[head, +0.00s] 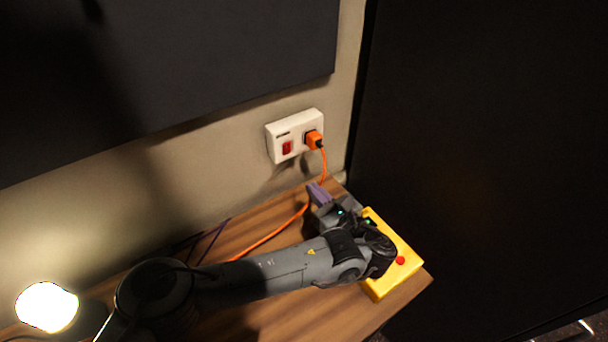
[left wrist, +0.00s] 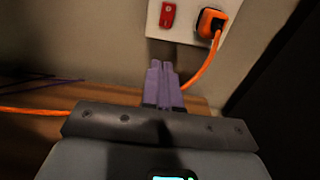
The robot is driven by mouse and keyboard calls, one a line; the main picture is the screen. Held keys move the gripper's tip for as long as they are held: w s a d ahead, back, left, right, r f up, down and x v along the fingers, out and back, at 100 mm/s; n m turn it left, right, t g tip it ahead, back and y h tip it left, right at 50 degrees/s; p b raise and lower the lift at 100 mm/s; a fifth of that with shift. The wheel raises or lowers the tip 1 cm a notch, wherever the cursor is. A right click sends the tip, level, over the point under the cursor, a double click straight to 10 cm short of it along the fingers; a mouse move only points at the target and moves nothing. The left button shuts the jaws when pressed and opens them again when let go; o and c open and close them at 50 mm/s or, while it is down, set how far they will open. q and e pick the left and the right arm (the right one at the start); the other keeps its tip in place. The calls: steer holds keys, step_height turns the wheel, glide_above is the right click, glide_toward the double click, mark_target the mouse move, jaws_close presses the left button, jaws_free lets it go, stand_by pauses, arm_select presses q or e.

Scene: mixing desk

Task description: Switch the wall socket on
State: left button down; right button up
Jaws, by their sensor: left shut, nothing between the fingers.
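A white wall socket (head: 295,136) is fixed to the wall above the desk. It has a red rocker switch (head: 287,148) on its left and an orange plug (head: 314,140) pushed in on its right. In the left wrist view the red switch (left wrist: 168,14) and plug (left wrist: 210,22) show at the top, with the socket's upper part cut off. My left gripper (head: 318,192) has purple fingers, shut and empty, below the socket and apart from it. In the left wrist view its fingertips (left wrist: 161,66) point toward the socket's lower edge. My right gripper is not in view.
An orange cable (head: 270,236) runs from the plug down across the wooden desk. A yellow box with a red button (head: 401,260) lies partly under my left arm. A lit lamp (head: 47,306) stands at lower left. A dark panel (head: 470,150) stands right of the socket.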

arm_select(q)
steer(key=shift+f+v, duration=0.2)
steer(key=shift+v, duration=0.75)
steer(key=shift+f+v, duration=0.15)
steer(key=shift+v, duration=0.8)
